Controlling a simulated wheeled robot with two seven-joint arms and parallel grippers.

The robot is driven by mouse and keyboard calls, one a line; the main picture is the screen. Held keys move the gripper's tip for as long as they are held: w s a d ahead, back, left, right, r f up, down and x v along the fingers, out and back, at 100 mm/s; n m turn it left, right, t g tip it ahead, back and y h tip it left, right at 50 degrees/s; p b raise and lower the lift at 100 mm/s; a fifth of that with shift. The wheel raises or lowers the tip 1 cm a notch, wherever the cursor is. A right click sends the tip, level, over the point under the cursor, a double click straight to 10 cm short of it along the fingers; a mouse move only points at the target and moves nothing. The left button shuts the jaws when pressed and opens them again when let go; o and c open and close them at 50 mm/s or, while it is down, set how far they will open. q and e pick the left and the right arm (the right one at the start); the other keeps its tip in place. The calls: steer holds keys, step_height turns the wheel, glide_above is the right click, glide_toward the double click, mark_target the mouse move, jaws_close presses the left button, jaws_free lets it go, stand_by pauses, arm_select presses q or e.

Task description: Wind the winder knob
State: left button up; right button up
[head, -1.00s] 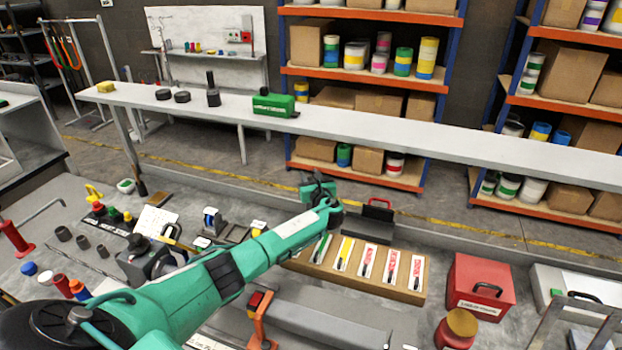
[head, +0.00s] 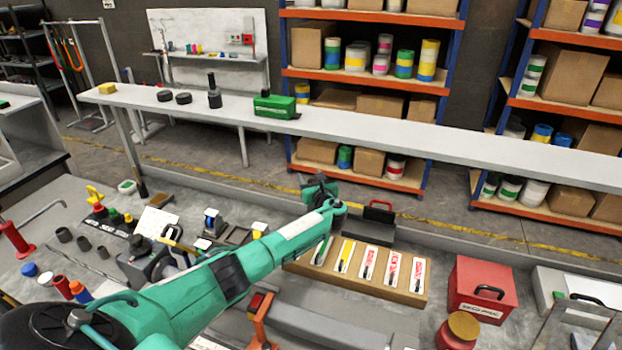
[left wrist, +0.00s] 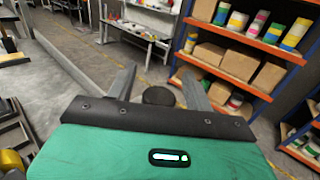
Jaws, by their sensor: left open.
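My left arm reaches across the bench in the head view, and its gripper (head: 319,188) is up beyond the sample-card board, seen small and partly hidden by its own wrist. In the left wrist view the gripper (left wrist: 158,88) has its two grey fingers apart. A dark round piece (left wrist: 158,96) shows between them; I cannot tell whether it is a knob or part of the gripper. A black device with a round knob-like top (head: 139,243) stands on the bench at the left, partly behind my arm. I cannot tell for sure that this is the winder knob.
A wooden board (head: 404,292) holds several coloured cards. A red box (head: 483,284) and a red-brown round can (head: 462,328) stand to the right. A long pale shelf (head: 400,140) runs behind the bench with a green case (head: 275,105) on it.

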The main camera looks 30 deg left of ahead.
arm_select(q)
steer(key=shift+s+d+r+p, duration=0.1)
steer(key=shift+s+d+p, duration=0.1)
steer(key=shift+d+p, duration=0.15)
steer(key=p+v, duration=0.7)
steer(key=v, duration=0.6)
steer(key=shift+s, duration=0.1)
